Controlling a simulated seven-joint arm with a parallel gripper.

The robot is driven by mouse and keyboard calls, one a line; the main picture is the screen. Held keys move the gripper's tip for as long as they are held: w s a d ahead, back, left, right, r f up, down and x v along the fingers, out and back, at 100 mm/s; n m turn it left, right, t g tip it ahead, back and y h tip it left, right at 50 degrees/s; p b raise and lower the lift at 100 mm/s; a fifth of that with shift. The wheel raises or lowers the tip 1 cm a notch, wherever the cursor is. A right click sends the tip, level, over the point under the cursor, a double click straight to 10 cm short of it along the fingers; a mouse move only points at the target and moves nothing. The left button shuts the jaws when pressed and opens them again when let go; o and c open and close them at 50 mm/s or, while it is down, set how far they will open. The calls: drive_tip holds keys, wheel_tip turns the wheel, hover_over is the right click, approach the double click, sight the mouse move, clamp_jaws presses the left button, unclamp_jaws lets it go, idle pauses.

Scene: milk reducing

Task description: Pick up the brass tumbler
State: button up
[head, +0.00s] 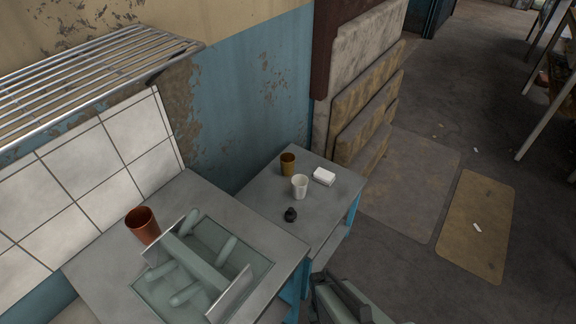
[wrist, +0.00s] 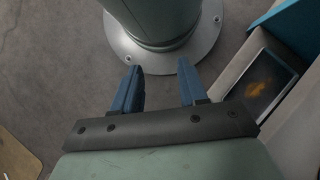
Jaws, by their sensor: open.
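The brass tumbler (head: 287,165) stands upright on the grey side table (head: 262,196), near its back edge by the blue wall. The tumbler is not in the wrist view. In the head view only a part of my arm shows at the bottom edge, right of the tables.
A white box (head: 323,177) and a small dark object (head: 290,214) share the side table. A red-brown cup (head: 143,225) stands on the nearer counter, beside a recessed basin holding pale green rounded shapes. A wire rack (head: 85,75) hangs at upper left. Boards lean beyond the table.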

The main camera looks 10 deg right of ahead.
idle(0.3)
drive_tip(key=o, duration=1.1)
